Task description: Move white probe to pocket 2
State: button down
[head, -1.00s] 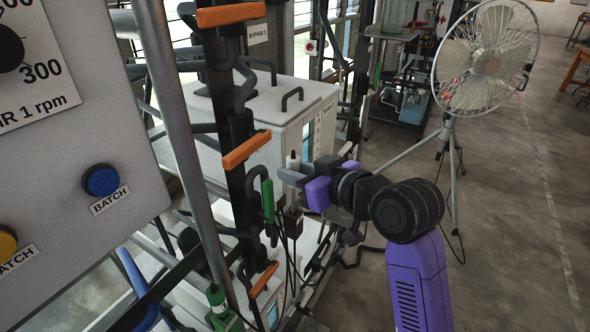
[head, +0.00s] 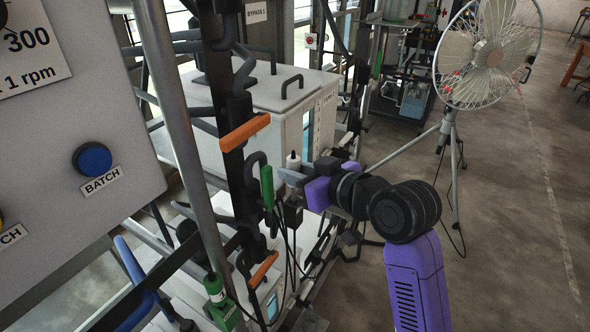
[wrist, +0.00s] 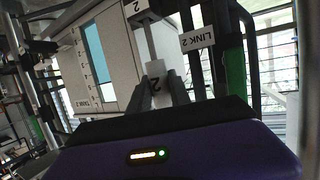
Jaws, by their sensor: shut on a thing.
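My gripper (head: 291,176) is shut on the white probe (head: 293,160), which stands upright with its dark tip above the jaws. In the head view the jaws and nearby parts hide its lower part. A small black box (head: 293,214) with cables is just below the jaws; I cannot tell whether the probe touches it. In the wrist view the white probe (wrist: 155,67) is between the fingers (wrist: 160,94).
A green handle-like part (head: 267,187) is close left of my gripper, beside a black post with orange bars (head: 244,132). A white tank cabinet (head: 270,95) stands behind. A "LINK 2" sign (wrist: 196,40) is near the fingers. A tripod fan (head: 487,55) stands right; floor there is open.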

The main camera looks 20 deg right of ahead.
jog(key=shift+f+b, duration=0.8)
jog(key=shift+f, duration=0.55)
jog(key=c, duration=1.1)
grip_release()
jog(key=s+r+p, duration=0.1)
jog(key=r+p, duration=0.1)
jog(key=s+r+p, duration=0.1)
jog(key=r+p, duration=0.1)
jog(key=s+d+r+p, duration=0.1)
jog(key=shift+s+r+p, duration=0.4)
jog(key=shift+s, duration=0.1)
jog(key=shift+d, duration=0.1)
jog(key=v, duration=0.7)
jog(key=shift+s+d+r+b, duration=0.1)
jog(key=shift+s+b, duration=0.25)
jog(key=shift+b, duration=0.05)
